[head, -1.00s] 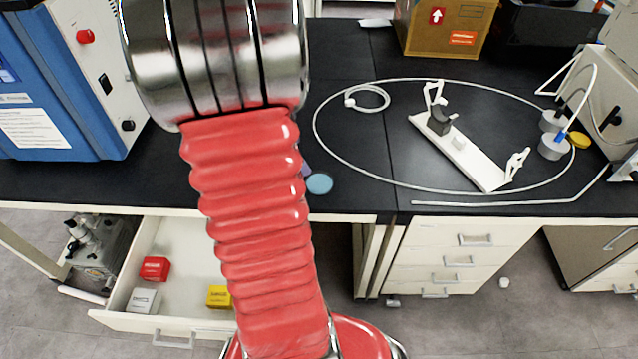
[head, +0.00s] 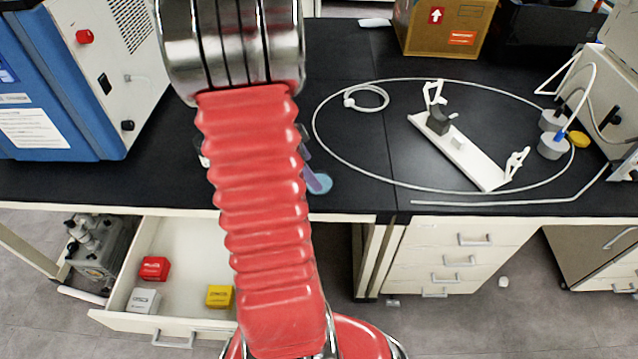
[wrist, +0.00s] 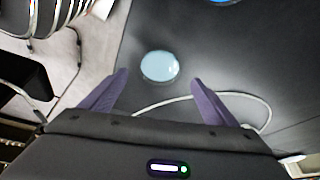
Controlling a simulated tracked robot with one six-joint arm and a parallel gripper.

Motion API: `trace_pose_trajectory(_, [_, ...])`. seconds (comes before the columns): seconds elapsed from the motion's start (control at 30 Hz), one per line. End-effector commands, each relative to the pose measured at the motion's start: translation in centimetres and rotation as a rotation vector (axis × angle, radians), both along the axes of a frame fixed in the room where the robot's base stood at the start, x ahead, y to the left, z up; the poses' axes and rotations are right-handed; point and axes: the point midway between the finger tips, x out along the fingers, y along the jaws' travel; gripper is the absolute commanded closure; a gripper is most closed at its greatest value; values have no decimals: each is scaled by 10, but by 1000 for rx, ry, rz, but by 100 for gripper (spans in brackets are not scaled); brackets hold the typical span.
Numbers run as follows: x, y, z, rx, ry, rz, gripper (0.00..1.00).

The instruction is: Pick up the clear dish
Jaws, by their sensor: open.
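The clear dish (wrist: 160,66) is a small round pale-blue disc lying flat on the black bench top. In the wrist view it lies just beyond the tips of my gripper (wrist: 160,83), between the lines of its two purple fingers, which are spread apart and empty. In the head view the dish (head: 320,184) shows near the bench's front edge, right of my red arm. One purple finger (head: 307,165) of my gripper shows beside the arm and overlaps the dish from this viewpoint. The rest of my gripper is hidden behind the arm there.
A blue machine (head: 60,90) stands at the left. A cable loop (head: 330,150) surrounds a white stand (head: 465,158) right of the dish. Below, an open drawer (head: 180,265) holds small red, white and yellow boxes. A cardboard box (head: 440,30) stands at the back.

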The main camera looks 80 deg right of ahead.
Motion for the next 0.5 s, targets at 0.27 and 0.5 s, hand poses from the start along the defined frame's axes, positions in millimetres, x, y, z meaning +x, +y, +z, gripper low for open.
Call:
trace_pose_trajectory(0.27, [-11, -5, -32, 4, 3, -1, 18])
trace_pose_trajectory(0.5, [-16, -8, -46, 1, 1, 1, 18])
